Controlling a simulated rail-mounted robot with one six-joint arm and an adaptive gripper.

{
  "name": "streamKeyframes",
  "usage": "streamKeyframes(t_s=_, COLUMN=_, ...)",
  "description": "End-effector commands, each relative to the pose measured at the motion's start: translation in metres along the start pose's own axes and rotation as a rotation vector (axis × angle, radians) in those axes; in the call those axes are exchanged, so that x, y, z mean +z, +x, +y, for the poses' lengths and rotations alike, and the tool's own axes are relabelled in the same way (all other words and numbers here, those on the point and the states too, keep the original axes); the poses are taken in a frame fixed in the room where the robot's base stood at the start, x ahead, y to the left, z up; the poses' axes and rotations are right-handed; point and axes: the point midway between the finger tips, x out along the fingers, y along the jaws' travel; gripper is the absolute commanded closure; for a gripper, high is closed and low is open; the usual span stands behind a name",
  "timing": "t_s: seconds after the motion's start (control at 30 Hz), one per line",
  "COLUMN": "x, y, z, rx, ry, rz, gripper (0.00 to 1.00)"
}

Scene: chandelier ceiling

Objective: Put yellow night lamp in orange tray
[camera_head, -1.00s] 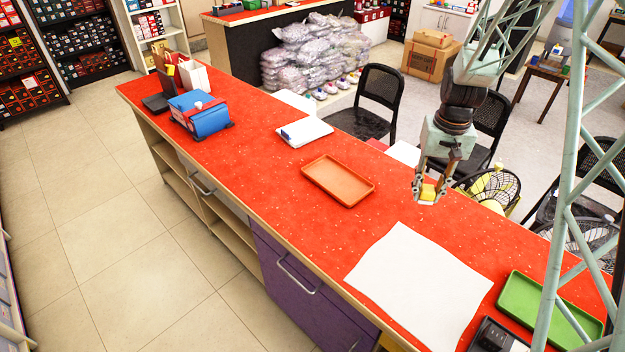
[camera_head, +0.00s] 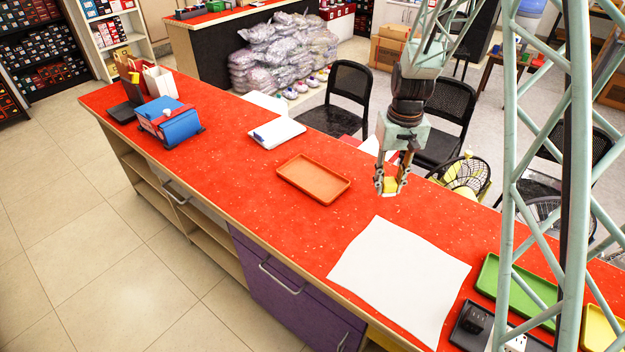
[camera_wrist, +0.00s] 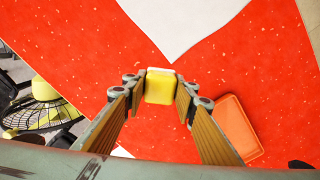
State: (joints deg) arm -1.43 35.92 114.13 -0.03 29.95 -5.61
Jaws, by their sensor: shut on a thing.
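A small yellow night lamp (camera_wrist: 160,87) with a pale edge is between the fingers of my gripper (camera_wrist: 160,95) in the wrist view. My gripper is shut on it and holds it above the red counter. In the head view my gripper (camera_head: 390,188) and the lamp (camera_head: 389,184) are to the right of the orange tray (camera_head: 313,179), near the counter's far edge. The orange tray is empty and lies flat; it also shows in the wrist view (camera_wrist: 240,130), right of the fingers. My fingers partly hide the lamp.
A white sheet (camera_head: 395,275) lies on the counter (camera_head: 240,200), nearer than the tray. A green tray (camera_head: 515,290) and a yellow tray (camera_head: 603,328) are at the right. A white pad (camera_head: 277,132) and a blue box (camera_head: 170,122) lie farther left. Black chairs (camera_head: 350,95) stand behind.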

Motion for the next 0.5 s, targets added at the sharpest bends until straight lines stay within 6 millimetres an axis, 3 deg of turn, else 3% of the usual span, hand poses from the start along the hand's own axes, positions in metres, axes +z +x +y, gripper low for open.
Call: streamKeyframes(t_s=0.5, x=0.013, y=0.018, z=-0.079, rx=-0.001, ry=-0.554, rz=-0.002, gripper=0.86)
